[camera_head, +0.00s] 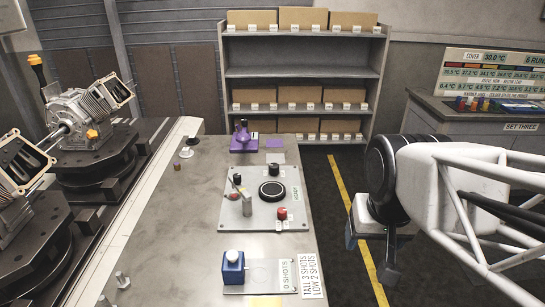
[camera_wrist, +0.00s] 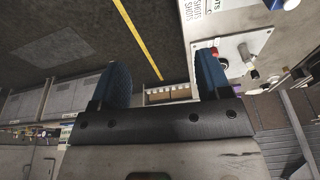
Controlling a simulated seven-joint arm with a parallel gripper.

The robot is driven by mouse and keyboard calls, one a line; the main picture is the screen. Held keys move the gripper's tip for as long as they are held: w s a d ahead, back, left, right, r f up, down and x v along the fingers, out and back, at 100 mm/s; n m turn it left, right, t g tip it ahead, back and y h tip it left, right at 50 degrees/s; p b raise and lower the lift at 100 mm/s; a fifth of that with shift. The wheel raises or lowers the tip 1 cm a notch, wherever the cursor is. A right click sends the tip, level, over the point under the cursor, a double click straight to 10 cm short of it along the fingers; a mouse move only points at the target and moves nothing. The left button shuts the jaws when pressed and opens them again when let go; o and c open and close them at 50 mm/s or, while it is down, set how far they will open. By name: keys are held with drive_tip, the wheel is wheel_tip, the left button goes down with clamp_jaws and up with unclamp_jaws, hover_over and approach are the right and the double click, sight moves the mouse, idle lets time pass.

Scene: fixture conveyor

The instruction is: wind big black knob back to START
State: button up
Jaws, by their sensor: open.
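The big black knob (camera_head: 271,190) is a wide round disc on a pale plate (camera_head: 262,212) on the bench. A label reading READY (camera_head: 296,196) lies at its right; I cannot read any START mark. My gripper (camera_head: 370,258) hangs to the right of the bench over the floor, well apart from the knob. The wrist view shows its two blue fingers (camera_wrist: 162,88) spread wide with nothing between them. Part of the plate (camera_wrist: 235,45) shows there beyond the right finger, which hides some of it.
On the plate stand a metal lever (camera_head: 246,203), a red knob (camera_head: 282,213) and a smaller black knob (camera_head: 272,169). A blue block (camera_head: 233,269) stands at the front and a purple fixture (camera_head: 243,138) at the back. Engine parts (camera_head: 90,115) line the left. Floor right of the bench is clear.

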drive_tip(key=w+a+r+m, duration=0.25)
drive_tip(key=w+m, duration=0.35)
drive_tip(key=w, duration=1.1)
drive_tip(key=m+g, duration=0.3)
drive_tip(key=m, duration=1.3)
hover_over(274, 165)
wheel_tip(274, 165, down, 20)
drive_tip(key=shift+f, duration=0.1)
drive_tip(key=shift+f, duration=3.9)
